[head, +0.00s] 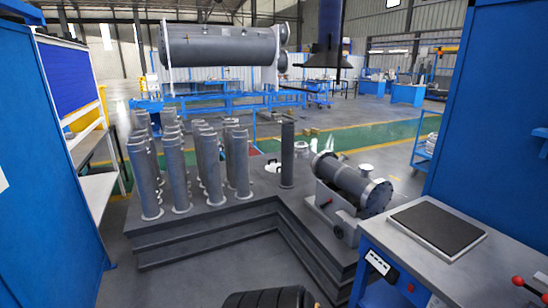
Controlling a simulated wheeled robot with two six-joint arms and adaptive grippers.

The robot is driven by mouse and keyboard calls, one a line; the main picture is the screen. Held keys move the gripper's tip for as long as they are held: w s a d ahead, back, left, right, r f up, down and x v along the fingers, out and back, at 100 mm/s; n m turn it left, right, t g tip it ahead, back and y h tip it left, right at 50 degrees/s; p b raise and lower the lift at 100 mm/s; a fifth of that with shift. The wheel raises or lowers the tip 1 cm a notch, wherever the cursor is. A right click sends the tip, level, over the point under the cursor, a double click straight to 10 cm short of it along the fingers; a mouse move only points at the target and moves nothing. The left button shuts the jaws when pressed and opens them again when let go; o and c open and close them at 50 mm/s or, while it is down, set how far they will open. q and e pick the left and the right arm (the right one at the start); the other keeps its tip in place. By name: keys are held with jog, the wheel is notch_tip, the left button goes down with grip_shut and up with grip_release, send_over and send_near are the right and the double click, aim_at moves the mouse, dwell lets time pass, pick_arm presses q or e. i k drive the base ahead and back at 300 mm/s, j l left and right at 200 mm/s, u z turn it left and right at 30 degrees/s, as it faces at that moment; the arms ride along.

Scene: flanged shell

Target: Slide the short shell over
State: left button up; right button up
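I cannot tell for certain which piece is the short shell. A short grey flanged cylinder (352,182) lies on its side, tilted down to the right, on a light grey stand (330,212) at the right of the dark platform. A large grey horizontal shell (220,45) hangs or is held up at the back, above a blue frame. A dark slim tube (287,155) stands upright on the platform, left of the flanged cylinder. Neither of my grippers shows in the head view.
Rows of several upright grey flanged pipes (208,165) fill the left of the stepped dark platform (200,228). A bench with a black pad (437,226) and a red-knobbed lever stands at the right. Blue panels (490,100) close both sides. Grey floor is clear at front left.

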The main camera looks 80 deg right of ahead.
aim_at(288, 128)
jog(key=z, duration=3.3)
jog(key=i+j+z, duration=0.5)
jog(key=j+z, duration=0.25)
jog(key=i+j+z, duration=0.2)
jog(key=j+z, duration=0.2)
jog(key=i+j, duration=0.15)
jog(key=j, duration=0.45)
jog(key=i+j+z, duration=0.1)
jog(key=j, duration=0.45)
jog(key=i+j, duration=0.2)
jog(key=j, duration=0.4)
jog(key=i+j+z, duration=0.1)
jog(key=j, duration=0.5)
jog(key=i+j+z, duration=0.1)
jog(key=j, duration=0.5)
jog(key=i+j, duration=0.1)
jog(key=j, duration=0.5)
